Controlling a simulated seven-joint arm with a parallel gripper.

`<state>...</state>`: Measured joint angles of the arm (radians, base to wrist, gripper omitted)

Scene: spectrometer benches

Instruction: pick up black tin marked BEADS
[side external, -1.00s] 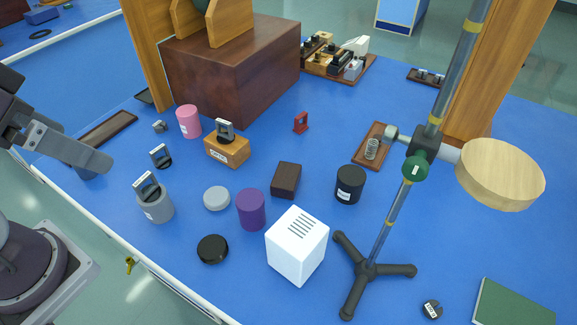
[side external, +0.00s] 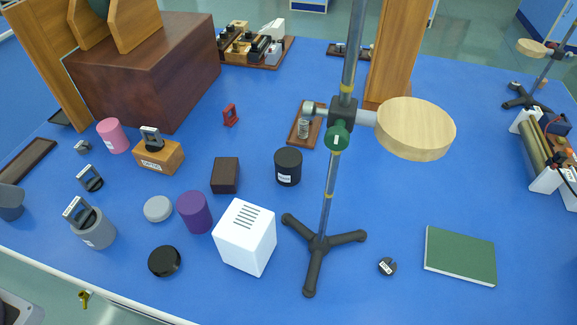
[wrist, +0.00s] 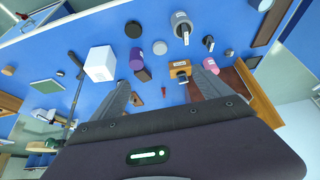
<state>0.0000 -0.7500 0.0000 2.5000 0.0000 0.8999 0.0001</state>
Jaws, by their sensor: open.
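The black tin (side external: 288,167) stands upright on the blue bench, right of a dark brown block (side external: 225,175) and left of the clamp stand. It has a white label on its lower front; the word on it is too small to read. In the wrist view I cannot make the tin out; the left finger covers part of that area. My gripper (wrist: 158,78) is open and empty in the wrist view, held above the bench away from the objects. It is not in the side view.
The clamp stand (side external: 322,244) with a wooden disc (side external: 415,128) rises right of the tin. A white box (side external: 246,238) and purple cylinder (side external: 195,212) stand in front and left. A black round lid (side external: 164,261) lies near the front edge. A green book (side external: 460,256) lies right.

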